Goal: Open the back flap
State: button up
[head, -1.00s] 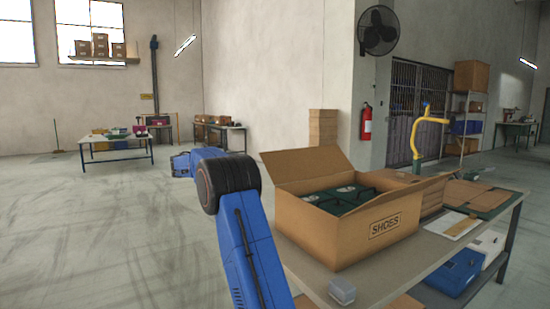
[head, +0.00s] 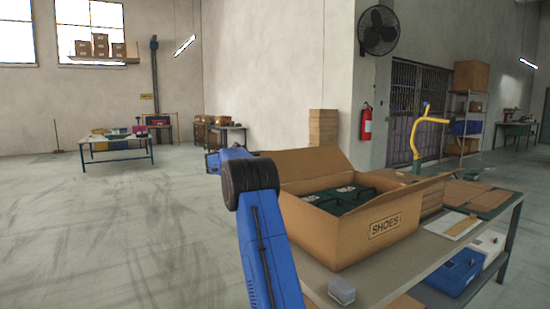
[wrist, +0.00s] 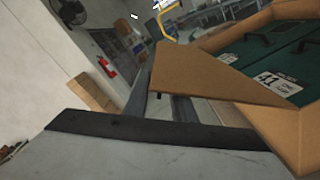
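A cardboard box marked SHOES (head: 350,240) stands on the table with its top open. Dark green items with a white label lie inside and also show in the wrist view (wrist: 280,65). The long flap at the far side (head: 305,165) stands up and leans outward. Another flap (head: 425,188) slopes outward at the right end. In the wrist view a cardboard flap (wrist: 215,78) reaches left from the box, in front of my gripper (wrist: 165,90). My gripper's fingers look close together with nothing between them; contact with the flap is unclear.
The grey table (head: 375,280) carries a small grey block (head: 341,290) at its near edge, flat cardboard and a paper sheet (head: 451,224) to the right. A yellow post (head: 417,140) stands behind. Blue and white bins sit on the lower shelf.

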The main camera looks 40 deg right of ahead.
aim_at(275, 156)
jog(key=shift+x, duration=1.95)
grip_shut()
